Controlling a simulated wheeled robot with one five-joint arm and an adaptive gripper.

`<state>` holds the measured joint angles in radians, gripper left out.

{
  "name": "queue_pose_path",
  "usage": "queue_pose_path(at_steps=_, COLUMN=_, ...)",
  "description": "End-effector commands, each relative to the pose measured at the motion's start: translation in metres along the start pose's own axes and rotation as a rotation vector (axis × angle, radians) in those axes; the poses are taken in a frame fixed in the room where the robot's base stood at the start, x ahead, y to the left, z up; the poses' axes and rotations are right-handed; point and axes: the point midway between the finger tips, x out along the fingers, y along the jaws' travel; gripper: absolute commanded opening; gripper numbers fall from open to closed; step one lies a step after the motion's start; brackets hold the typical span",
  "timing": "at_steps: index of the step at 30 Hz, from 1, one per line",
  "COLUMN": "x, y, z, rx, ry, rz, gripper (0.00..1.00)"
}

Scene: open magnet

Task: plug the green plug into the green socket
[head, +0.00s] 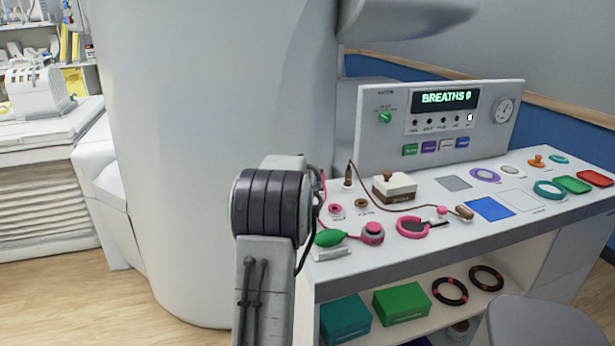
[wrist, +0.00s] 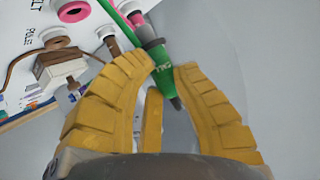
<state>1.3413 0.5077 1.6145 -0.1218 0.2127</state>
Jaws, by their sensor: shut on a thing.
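The green plug (wrist: 161,57) shows in the wrist view, a green and grey body with a dark tip and lettering on its side. My gripper (wrist: 167,68), with yellow ribbed fingers, is shut on it. A green cable or strap (wrist: 118,14) runs from it to the upper left. In the head view my arm stands in front of the grey column and hides my gripper and the plug. A green block (head: 410,149) sits leftmost in a row of coloured blocks on the upright panel; I cannot tell whether it is the green socket.
A grey stool (head: 540,322) is at front right.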

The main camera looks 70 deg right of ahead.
Motion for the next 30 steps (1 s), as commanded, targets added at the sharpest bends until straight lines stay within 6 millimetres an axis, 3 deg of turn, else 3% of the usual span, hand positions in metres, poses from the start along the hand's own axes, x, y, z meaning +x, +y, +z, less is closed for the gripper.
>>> queue_pose_path(at_steps=15, x=0.02, y=0.009, z=0.042, rx=0.0, ry=0.001, rz=0.0, gripper=0.0)
queue_pose_path(at_steps=30, x=0.023, y=0.01, z=0.049, rx=0.0, ry=0.002, rz=0.0, gripper=0.0)
